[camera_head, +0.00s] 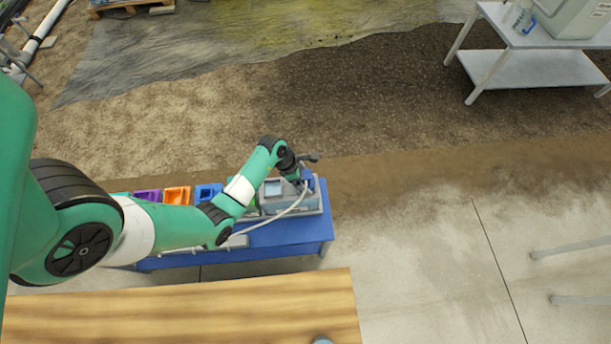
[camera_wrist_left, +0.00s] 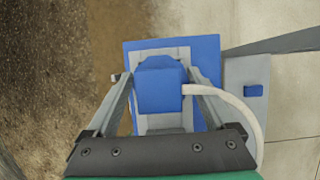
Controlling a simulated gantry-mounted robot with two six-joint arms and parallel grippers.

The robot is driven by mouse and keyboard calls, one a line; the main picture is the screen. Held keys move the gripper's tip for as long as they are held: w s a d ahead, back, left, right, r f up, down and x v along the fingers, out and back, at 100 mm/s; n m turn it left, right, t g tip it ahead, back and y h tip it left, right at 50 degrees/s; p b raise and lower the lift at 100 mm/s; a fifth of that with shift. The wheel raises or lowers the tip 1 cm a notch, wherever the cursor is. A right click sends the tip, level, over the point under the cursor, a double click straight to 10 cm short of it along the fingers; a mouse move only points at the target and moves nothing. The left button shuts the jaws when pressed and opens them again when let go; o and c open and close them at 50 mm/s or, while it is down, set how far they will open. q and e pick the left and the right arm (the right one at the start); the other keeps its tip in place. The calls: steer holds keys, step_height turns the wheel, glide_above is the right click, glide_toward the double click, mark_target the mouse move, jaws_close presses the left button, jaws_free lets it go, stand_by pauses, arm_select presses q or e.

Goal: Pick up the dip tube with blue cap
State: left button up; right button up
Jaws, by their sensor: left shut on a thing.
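The dip tube's blue cap (camera_head: 308,176) is at the right end of a blue bench, partly hidden by my left gripper (camera_head: 303,183). In the left wrist view the blue cap (camera_wrist_left: 160,88) sits between the two fingers of my left gripper (camera_wrist_left: 158,80), which is shut on it. A pale tube (camera_wrist_left: 232,98) leaves the cap's side and curves away. In the head view this pale tube (camera_head: 285,212) bends down to the left over the bench. Whether the cap is clear of the grey unit below it I cannot tell. My right gripper is not in view.
The blue bench (camera_head: 285,235) holds a grey unit and a row of bins: purple (camera_head: 147,195), orange (camera_head: 177,195) and blue (camera_head: 207,191). A wooden top (camera_head: 200,310) lies in front. A grey shelf table (camera_head: 535,68) stands at back right. The floor between is clear.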

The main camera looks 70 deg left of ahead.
arm_select(q)
steer(key=shift+c, duration=0.4)
step_height(320, 180, up, 10)
steer(key=p, duration=0.5)
steer(key=shift+r, duration=0.1)
steer(key=shift+r+p, duration=0.8)
steer(key=shift+p, duration=0.4)
steer(key=shift+f, duration=0.1)
steer(key=shift+s+a, duration=0.1)
